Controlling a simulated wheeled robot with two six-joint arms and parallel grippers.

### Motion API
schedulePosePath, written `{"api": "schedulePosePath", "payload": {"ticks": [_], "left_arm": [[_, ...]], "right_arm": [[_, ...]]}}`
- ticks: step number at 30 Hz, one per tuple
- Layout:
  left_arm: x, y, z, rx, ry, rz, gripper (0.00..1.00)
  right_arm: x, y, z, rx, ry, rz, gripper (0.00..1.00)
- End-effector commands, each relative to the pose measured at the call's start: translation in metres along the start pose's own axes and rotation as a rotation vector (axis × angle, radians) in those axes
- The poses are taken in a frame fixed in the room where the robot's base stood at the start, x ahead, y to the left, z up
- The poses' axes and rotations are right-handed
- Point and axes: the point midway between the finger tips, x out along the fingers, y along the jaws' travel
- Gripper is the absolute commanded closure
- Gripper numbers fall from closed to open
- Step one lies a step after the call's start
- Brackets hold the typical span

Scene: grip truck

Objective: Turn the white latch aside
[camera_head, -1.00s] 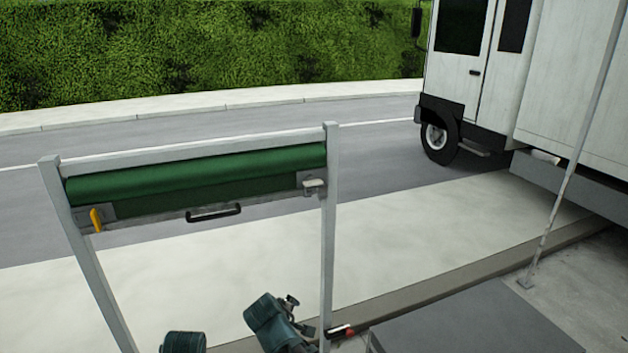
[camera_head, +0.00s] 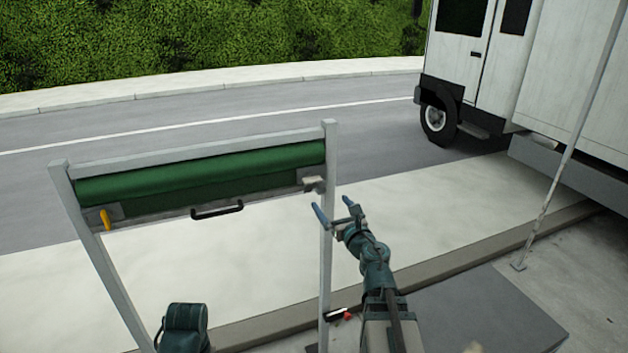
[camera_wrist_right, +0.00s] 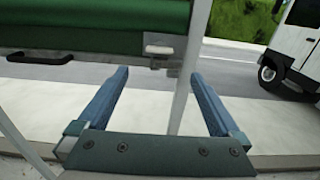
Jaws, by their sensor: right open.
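The white latch (camera_head: 313,184) sits at the right end of the bar under the green roll, beside the right post of the frame. In the right wrist view the latch (camera_wrist_right: 160,50) shows ahead of the fingers, above the gap between them. My right gripper (camera_head: 335,209) is open and empty, a little below and to the right of the latch, apart from it. In the right wrist view its blue fingers (camera_wrist_right: 158,90) are spread, with the grey post between them in the picture. My left gripper is not in view.
A green roll (camera_head: 200,170) hangs in a grey frame, with a black handle (camera_head: 217,210) and a yellow latch (camera_head: 105,219) at its left end. A red-tipped part (camera_head: 340,314) is low on the right post. A white truck (camera_head: 480,80) stands behind right.

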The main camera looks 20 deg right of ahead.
Motion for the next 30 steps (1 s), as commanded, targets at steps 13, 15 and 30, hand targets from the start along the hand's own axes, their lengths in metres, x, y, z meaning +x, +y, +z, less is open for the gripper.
{"api": "schedulePosePath", "payload": {"ticks": [13, 15, 30], "left_arm": [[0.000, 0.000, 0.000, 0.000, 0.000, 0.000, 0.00], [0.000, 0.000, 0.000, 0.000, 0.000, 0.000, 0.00], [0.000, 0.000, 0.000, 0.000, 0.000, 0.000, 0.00]], "right_arm": [[0.037, 0.000, 0.000, 0.006, -0.001, 0.001, 0.00], [0.049, -0.001, 0.000, 0.006, -0.001, 0.000, 0.00], [0.136, 0.000, 0.000, 0.007, -0.001, -0.001, 0.00]]}}
